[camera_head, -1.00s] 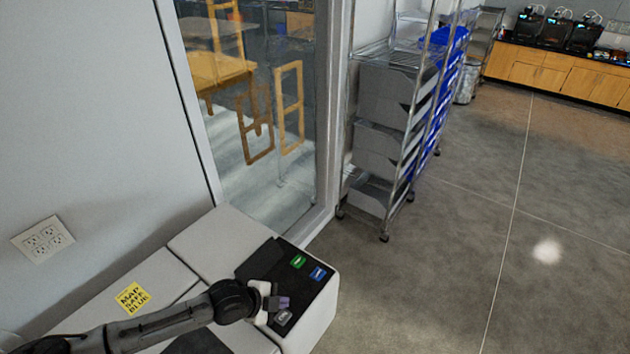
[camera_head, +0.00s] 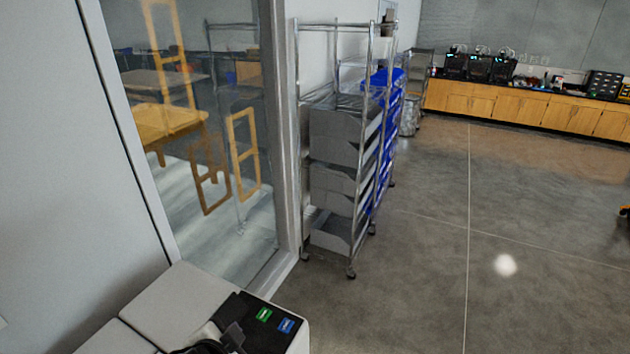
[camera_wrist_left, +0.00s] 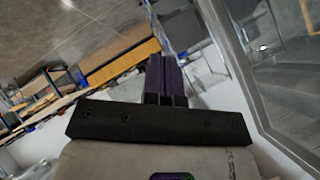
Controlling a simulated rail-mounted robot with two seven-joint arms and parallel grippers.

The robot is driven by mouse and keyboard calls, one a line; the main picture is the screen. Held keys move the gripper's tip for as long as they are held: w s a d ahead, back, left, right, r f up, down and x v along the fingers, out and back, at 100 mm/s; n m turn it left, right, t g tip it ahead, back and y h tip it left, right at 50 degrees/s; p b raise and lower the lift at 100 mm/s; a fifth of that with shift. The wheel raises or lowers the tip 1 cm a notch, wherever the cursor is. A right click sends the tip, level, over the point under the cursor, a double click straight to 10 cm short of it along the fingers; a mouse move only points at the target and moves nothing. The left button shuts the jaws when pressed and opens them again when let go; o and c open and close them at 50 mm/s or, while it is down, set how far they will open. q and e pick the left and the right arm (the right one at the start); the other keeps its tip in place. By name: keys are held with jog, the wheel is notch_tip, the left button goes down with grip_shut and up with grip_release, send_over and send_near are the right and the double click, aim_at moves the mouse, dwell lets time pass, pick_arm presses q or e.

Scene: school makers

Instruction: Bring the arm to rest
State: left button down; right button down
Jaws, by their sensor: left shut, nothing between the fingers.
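My left arm shows only at the bottom edge of the head view, over the black panel (camera_head: 258,337) on a white cabinet; most of it is out of frame. In the left wrist view my left gripper (camera_wrist_left: 165,82) has its purple fingers together, with nothing between them. No object touches the fingers there. My right gripper is in neither view.
The white cabinet top (camera_head: 165,305) carries green (camera_head: 264,314) and blue (camera_head: 286,325) labels on its black panel. A glass partition (camera_head: 205,140) stands behind it. A wire rack with grey bins (camera_head: 340,150) stands beyond. Open grey floor (camera_head: 420,270) lies to the right.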

pick_arm(q)
jog(key=s+a+f+n+g+p, duration=0.1)
jog(key=s+a+f+n+g, duration=0.1)
jog(key=s+f, duration=0.3)
jog(key=s+a+f+n+g+p, duration=0.1)
jog(key=s+f, duration=0.5)
jog(key=s, duration=0.8)
jog(key=s+a+f+n+g+p, duration=0.1)
jog(key=s+f+n, duration=0.4)
jog(key=s, duration=0.5)
jog(key=a+g, duration=0.1)
jog(key=g, duration=0.1)
jog(key=shift+a+f+g+y, duration=0.2)
jog(key=shift+a+g+y, duration=0.1)
jog(key=shift+y, duration=0.1)
